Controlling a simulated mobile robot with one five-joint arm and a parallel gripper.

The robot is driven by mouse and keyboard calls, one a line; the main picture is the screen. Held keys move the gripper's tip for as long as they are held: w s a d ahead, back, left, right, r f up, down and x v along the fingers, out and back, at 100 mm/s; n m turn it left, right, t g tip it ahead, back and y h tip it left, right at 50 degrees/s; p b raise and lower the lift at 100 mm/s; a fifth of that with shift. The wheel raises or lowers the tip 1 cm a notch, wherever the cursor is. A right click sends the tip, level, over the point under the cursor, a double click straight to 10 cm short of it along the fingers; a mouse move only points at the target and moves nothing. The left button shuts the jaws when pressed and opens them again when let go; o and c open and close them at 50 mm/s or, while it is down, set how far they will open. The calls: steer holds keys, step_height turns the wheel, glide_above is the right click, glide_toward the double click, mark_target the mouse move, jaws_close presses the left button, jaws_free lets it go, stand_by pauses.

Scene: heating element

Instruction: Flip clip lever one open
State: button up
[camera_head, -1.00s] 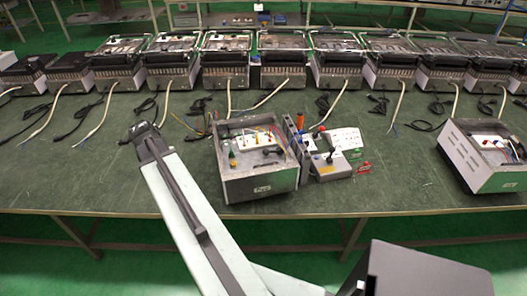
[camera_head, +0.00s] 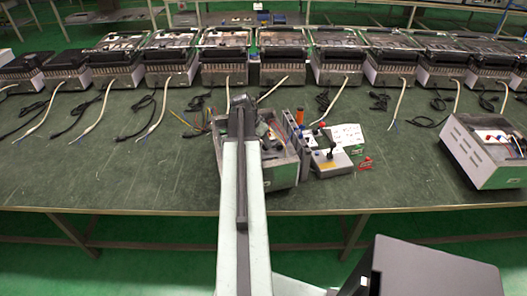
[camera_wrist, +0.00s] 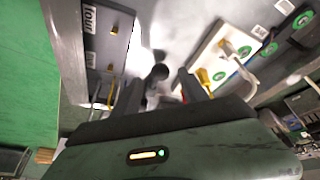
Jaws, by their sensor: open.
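The open grey metal box (camera_head: 283,178) stands on the table, largely hidden by my arm in the head view. My gripper (camera_head: 240,101) is over its back left part. In the wrist view my gripper (camera_wrist: 158,90) is open, its fingers spread, with a dark rounded knob (camera_wrist: 158,72) showing between them. I cannot tell whether they touch. A white block (camera_wrist: 225,50) with yellow levers and green rings is right of the fingers. A grey labelled panel (camera_wrist: 100,45) with a yellow piece is at left. I cannot tell which lever is clip lever one.
Another open box (camera_head: 485,155) is far right. Several heaters with cables line the table's back. The table's left front is clear.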

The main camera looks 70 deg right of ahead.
mark_target(264, 146)
steer(key=b+x, duration=0.2)
steer(key=x, duration=0.2)
steer(key=shift+w, duration=0.1)
steer(key=c, duration=1.1)
jaws_close()
steer(key=shift+a, duration=0.15)
